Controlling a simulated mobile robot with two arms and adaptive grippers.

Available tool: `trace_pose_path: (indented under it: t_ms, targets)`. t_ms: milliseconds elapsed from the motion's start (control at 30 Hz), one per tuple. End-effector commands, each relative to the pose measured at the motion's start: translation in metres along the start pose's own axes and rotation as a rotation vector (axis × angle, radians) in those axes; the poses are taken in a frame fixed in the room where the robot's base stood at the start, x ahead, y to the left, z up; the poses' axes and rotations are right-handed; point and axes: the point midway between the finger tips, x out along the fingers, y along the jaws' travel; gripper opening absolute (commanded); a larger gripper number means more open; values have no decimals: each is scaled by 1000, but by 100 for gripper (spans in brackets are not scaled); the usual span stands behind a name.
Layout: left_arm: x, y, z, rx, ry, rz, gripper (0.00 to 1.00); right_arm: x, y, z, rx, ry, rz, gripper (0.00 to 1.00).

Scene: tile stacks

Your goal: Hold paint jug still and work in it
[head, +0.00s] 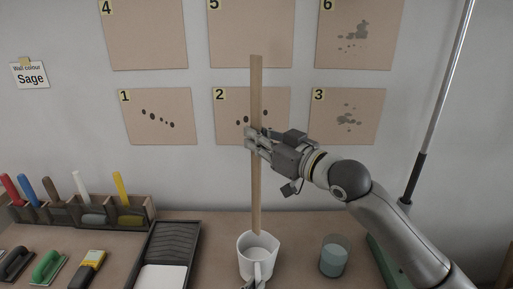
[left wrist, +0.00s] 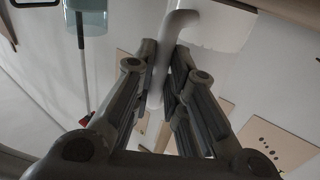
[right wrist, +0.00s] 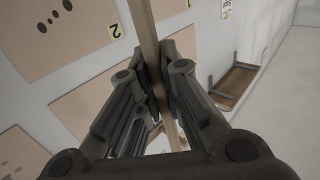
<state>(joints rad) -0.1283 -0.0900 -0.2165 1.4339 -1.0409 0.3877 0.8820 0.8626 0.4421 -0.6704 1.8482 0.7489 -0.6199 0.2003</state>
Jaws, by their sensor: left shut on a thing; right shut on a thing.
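The white paint jug (head: 246,262) stands on the table at the bottom middle of the head view. My left gripper (head: 254,285) barely shows there. In the left wrist view its fingers (left wrist: 165,65) are shut on the jug's handle (left wrist: 178,25), below the jug's body (left wrist: 222,25). My right gripper (head: 258,140) is shut on a long wooden stick (head: 256,85) and holds it upright; the stick also shows in the right wrist view (right wrist: 145,30). The stick's lower end overlaps the jug's back rim; I cannot tell whether it is inside or just above.
A glass of blue-green liquid (head: 334,257) stands right of the jug. A paint tray (head: 167,250) lies to the left, beyond it a rack (head: 92,220) of coloured-handled tools. Numbered cards (head: 157,115) and a "Sage" sign (head: 31,76) hang on the wall.

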Motion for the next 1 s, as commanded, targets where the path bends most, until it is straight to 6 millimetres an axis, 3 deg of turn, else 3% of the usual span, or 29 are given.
trace_pose_path:
  t_ms: [300,333,500,833,1000]
  targets:
    - [0,0,0,0,0,0,0,0,0,-9,0,0,-1,0]
    - [0,0,0,0,0,0,16,0,0,-9,0,0,-1,0]
    - [0,0,0,0,0,0,38,0,0,-8,0,0,-1,0]
    - [-2,0,0,0,0,0,39,0,0,-8,0,-1,-1,0]
    - [-20,0,2,1,-3,-1,39,0,0,-8,0,-1,-1,0]
